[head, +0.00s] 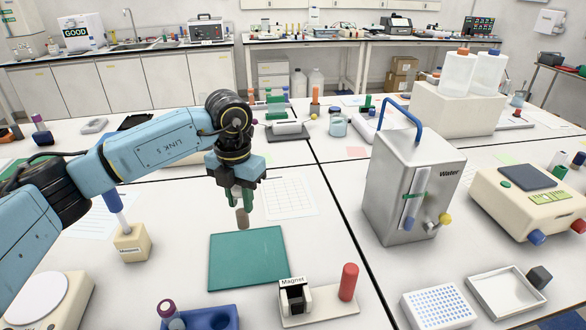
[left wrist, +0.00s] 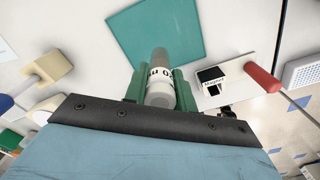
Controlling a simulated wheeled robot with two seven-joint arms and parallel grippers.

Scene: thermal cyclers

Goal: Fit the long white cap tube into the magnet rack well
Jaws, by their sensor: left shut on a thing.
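My left gripper (head: 243,196) is shut on a tube (head: 242,218), held upright above the back edge of the green mat. In the left wrist view the tube (left wrist: 160,88) sits between the green fingers (left wrist: 159,90), with a white labelled part near the gripper and a grey-brown lower end. The magnet rack (head: 319,306), a pale base with a block labelled Magnet and a dark well (head: 298,299), stands to the front right of the gripper. It also shows in the left wrist view (left wrist: 233,60). My right gripper is not in view.
A green mat (head: 248,259) lies bare left of the rack. A red cylinder (head: 348,282) stands on the rack's base. A labelled beige stand (head: 131,243) is at left, a blue holder (head: 212,319) in front, and a grey water tank (head: 412,185) at right.

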